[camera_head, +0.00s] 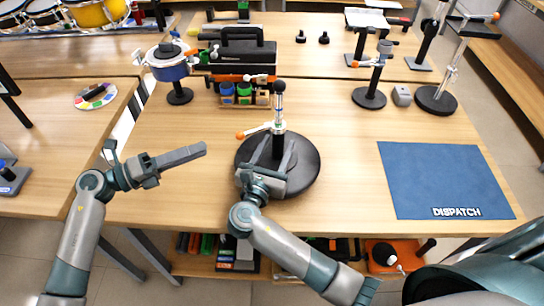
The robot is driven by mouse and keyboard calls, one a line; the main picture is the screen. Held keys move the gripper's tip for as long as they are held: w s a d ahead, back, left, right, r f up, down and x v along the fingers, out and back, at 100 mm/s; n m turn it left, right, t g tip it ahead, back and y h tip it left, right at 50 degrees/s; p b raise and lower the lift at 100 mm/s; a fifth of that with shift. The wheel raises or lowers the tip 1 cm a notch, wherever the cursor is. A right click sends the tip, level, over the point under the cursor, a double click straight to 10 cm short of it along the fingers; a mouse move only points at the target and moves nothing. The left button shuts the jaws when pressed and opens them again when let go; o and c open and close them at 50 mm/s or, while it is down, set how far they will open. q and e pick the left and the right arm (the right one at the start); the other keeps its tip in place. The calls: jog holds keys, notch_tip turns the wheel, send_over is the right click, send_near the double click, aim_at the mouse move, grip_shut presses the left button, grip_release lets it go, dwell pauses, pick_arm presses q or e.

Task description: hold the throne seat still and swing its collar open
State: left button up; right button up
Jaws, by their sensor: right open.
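The throne seat (306,175) is a round black disc lying on the wooden table at centre, with an upright post rising from it. A collar (278,126) sits on the post, with a pale lever ending in an orange tip (240,135) pointing left. My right gripper (279,152) is open over the seat, its fingers on either side of the post's lower part; contact cannot be told. It hides the near part of the seat. My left gripper (200,150) is left of the seat, apart from it, fingers pointing right and seen edge-on; their gap cannot be told.
A blue dispatch mat (440,180) lies bare at the right. Behind the seat are a rack of coloured jars (244,94) and a black case (240,52). Stands (370,97) are back right, a blue drum-like piece on a stand (168,65) back left.

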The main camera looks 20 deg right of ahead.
jog(key=shift+w+d, duration=0.4)
jog(key=shift+c, duration=0.6)
grip_shut()
dwell(0.7)
jog(key=c, duration=0.9)
grip_release()
grip_shut()
jog(key=shift+s+f, duration=0.1)
jog(key=shift+f, duration=0.2)
dwell(0.5)
